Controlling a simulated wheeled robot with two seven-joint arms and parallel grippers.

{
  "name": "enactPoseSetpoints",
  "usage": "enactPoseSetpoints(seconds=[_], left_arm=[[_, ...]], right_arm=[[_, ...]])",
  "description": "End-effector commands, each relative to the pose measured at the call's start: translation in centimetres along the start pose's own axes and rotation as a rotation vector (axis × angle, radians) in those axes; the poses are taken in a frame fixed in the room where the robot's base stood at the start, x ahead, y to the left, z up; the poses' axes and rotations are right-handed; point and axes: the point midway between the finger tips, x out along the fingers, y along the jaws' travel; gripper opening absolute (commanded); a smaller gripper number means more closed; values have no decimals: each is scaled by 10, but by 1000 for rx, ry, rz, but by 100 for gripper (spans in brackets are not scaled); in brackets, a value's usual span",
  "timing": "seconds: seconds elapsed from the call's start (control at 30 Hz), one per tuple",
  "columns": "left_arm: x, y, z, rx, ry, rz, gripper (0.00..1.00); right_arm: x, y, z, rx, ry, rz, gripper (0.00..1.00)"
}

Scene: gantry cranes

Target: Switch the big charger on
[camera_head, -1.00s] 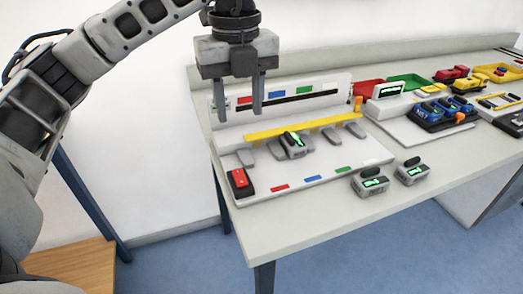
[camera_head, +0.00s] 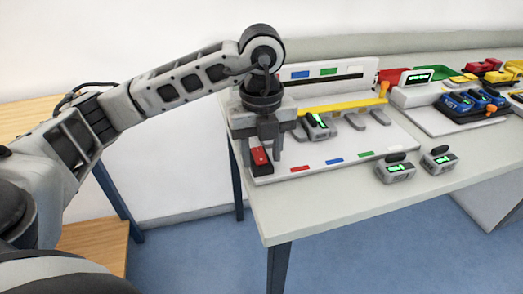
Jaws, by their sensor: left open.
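The big charger (camera_head: 370,146) is a white board with a yellow bar, grey slots and coloured marks, on the table. A red rocker switch (camera_head: 260,157) sits in a dark housing at its front left corner. A grey battery (camera_head: 319,131) with a green display stands in one slot. My left gripper (camera_head: 262,160) is open, pointing down at the switch, with one finger seen on each side of it. I cannot tell whether the fingers touch it. The gripper hides the charger's left end. My right gripper is not in view.
Two more batteries (camera_head: 396,172) (camera_head: 438,161) lie on the table (camera_head: 330,205) right of the charger's front. A smaller white charger (camera_head: 418,93) with a lit display, a dark tray of blue items (camera_head: 470,102) and coloured bins stand further right. The table's front is clear.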

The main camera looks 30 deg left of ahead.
Motion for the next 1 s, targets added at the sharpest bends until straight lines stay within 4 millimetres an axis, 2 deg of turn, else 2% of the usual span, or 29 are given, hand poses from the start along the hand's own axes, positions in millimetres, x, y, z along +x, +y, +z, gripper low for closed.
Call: enactPoseSetpoints(seconds=[0.2, 0.23, 0.37, 0.4, 0.57, 0.77, 1.0], left_arm=[[1, 0, 0, 0, 0, 0, 44], [1, 0, 0, 0, 0, 0, 41], [0, 0, 0, 0, 0, 0, 5], [0, 0, 0, 0, 0, 0, 0], [-1, 0, 1, -3, 24, 2, 0], [-6, 1, 7, -7, 210, 4, 0], [-4, 0, 9, -1, 297, -1, 0]], right_arm=[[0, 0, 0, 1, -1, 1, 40], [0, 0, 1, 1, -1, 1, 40], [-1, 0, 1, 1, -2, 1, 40], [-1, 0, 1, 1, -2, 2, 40], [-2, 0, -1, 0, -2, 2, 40], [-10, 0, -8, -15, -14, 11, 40], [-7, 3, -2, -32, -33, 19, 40]])
